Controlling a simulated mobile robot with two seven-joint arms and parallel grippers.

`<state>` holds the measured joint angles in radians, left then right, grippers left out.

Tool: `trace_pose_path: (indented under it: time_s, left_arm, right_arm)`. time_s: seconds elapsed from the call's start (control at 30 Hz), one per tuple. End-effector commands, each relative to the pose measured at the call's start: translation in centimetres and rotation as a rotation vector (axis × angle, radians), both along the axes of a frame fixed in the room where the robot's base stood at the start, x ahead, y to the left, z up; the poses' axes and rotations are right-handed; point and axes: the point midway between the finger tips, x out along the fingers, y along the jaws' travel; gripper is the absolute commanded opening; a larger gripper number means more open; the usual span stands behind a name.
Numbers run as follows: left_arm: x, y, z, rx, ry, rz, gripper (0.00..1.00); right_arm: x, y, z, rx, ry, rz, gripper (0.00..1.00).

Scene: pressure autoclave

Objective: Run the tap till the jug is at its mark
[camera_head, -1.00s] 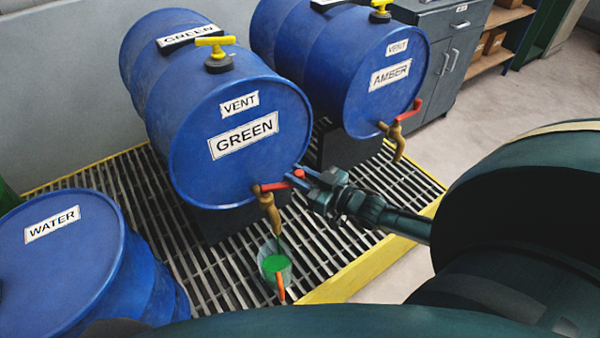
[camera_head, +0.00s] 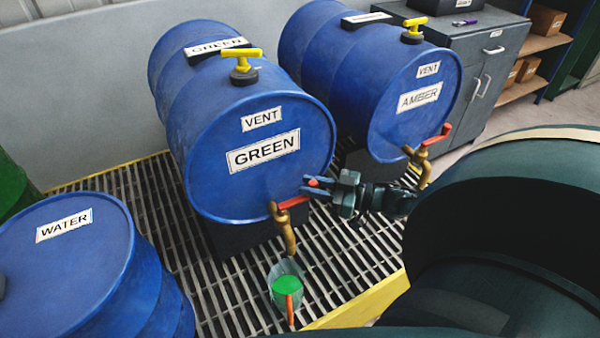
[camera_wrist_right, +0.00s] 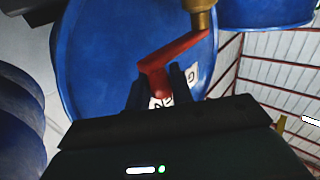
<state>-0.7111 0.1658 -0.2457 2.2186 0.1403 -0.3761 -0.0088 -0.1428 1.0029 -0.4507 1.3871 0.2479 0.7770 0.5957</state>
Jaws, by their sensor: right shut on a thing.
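The green drum (camera_head: 258,180) lies on its side, with a brass tap (camera_head: 288,236) low on its front. The tap's red lever (camera_head: 293,202) points out to the right. My right gripper (camera_head: 314,187) is shut on the outer end of this lever; in the right wrist view the red lever (camera_wrist_right: 172,52) runs down between its fingers (camera_wrist_right: 159,88). A clear jug (camera_head: 286,279) stands under the spout with green liquid in it and an orange-red handle toward me. I cannot make out its mark or a stream. My left gripper is not in view.
The amber drum (camera_head: 412,112) with its own tap (camera_head: 420,160) is just behind my right gripper. Yellow vent handles (camera_head: 242,54) sit on top. The grating (camera_head: 215,290) has a yellow edge (camera_head: 365,300).

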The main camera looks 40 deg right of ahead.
Motion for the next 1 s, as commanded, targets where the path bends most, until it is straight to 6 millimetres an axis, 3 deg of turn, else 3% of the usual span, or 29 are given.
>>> trace_pose_path:
  time_s: [0.57,0.6,0.83,1.0]
  left_arm:
    - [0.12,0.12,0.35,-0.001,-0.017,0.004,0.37]
    - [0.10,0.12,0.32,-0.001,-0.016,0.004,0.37]
    - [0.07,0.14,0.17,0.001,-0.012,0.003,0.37]
    - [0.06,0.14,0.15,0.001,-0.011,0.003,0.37]
  right_arm:
    - [-0.39,-0.71,0.03,0.000,0.000,0.014,0.00]
    - [-0.38,-0.72,0.03,0.000,0.000,0.014,0.25]
    - [-0.40,-0.69,0.03,0.000,0.000,0.014,0.43]
    - [-0.42,-0.66,0.01,0.001,0.000,0.015,0.43]
